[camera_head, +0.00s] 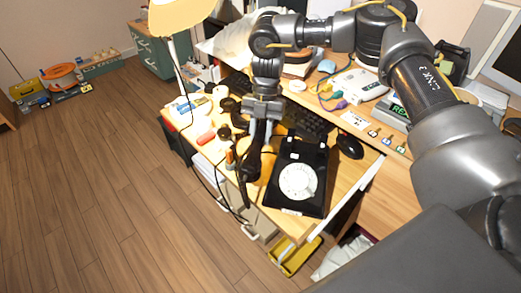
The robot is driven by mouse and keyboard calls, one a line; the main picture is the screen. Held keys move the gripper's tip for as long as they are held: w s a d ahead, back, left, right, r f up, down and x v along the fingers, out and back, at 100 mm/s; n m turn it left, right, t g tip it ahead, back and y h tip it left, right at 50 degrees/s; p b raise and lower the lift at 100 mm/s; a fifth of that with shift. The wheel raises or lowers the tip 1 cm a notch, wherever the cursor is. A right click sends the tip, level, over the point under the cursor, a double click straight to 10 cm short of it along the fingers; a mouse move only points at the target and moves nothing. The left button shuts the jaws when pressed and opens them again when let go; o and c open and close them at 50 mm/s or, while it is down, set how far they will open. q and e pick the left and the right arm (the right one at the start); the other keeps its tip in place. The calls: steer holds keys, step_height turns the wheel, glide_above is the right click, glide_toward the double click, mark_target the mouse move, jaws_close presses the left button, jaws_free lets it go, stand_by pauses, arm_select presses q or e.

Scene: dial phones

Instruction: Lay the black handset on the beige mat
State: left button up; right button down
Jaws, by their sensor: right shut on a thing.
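The black handset (251,165) hangs steeply below my right gripper (260,125), left of the black dial phone. My right gripper points down and is shut on the handset; its fingertips are hard to separate from the dark handset. The black phone base (313,158) with its white round dial (298,182) sits at the front of the wooden desk, with its cradle empty. I cannot clearly make out the beige mat; a tan patch beside the handset may be part of it or the desk. My left gripper is not in view.
A black keyboard (304,122) lies behind the phone and a black mouse (350,146) to its right. A lamp (178,14), a red item (206,137) and dark round items crowd the desk's left side. Dark cables hang over its front-left edge. The wooden floor at left is clear.

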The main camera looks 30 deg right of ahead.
step_height(320, 180, down, 5)
steer(key=shift+f+b, duration=0.1)
steer(key=shift+b, duration=0.2)
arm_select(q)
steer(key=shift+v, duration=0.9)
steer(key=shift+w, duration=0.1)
arm_select(e)
steer(key=c, duration=1.1)
jaws_free()
steer(key=shift+f, duration=0.15)
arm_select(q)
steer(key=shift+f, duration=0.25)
